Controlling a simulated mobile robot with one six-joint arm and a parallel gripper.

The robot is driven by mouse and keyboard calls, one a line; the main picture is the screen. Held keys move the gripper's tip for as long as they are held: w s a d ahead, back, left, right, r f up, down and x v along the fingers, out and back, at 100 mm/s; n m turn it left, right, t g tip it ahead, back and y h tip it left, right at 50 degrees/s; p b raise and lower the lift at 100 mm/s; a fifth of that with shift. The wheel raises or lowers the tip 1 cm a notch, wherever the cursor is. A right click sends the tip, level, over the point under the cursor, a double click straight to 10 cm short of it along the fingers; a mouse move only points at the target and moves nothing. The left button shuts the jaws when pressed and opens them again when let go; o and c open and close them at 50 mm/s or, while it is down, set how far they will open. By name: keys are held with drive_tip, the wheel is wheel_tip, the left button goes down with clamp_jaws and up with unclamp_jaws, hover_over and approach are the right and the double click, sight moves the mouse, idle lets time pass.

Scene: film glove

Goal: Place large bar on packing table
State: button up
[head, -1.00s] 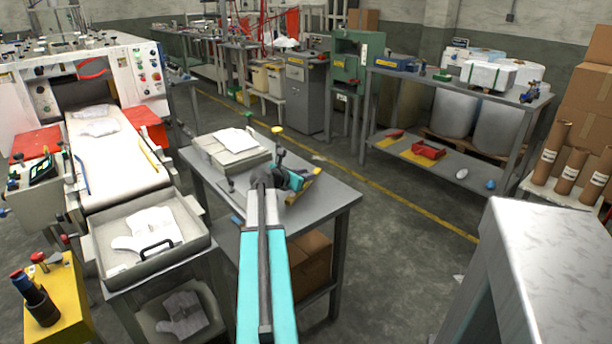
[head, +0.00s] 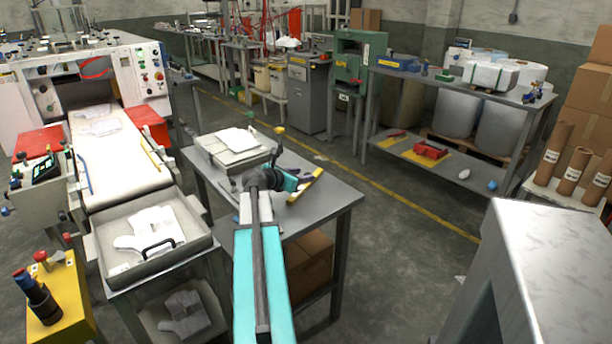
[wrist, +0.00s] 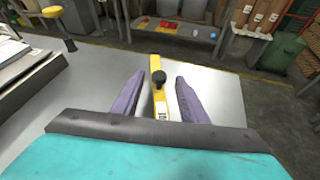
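A yellow bar (head: 305,187) with a dark knob lies on the grey metal table (head: 325,205) near its right side. In the wrist view the yellow bar (wrist: 160,108) runs between the two purple-grey fingers of my gripper (wrist: 159,78), with a gap on each side. My gripper is open around the bar and holds nothing. In the head view my teal gripper (head: 291,183) is just left of the bar, and its fingers are hard to make out. Which surface is the packing table, I cannot tell for sure.
A sealing tray with white sheets (head: 236,140) and a yellow-topped lever (head: 279,130) stand left of the bar. A grey shelf table (head: 460,90) stands behind. A metal surface (head: 560,250) is at the lower right. A glove tray (head: 150,235) is at the left.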

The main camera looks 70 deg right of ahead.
drive_tip(key=shift+v, duration=3.95)
drive_tip(key=shift+s, duration=0.1)
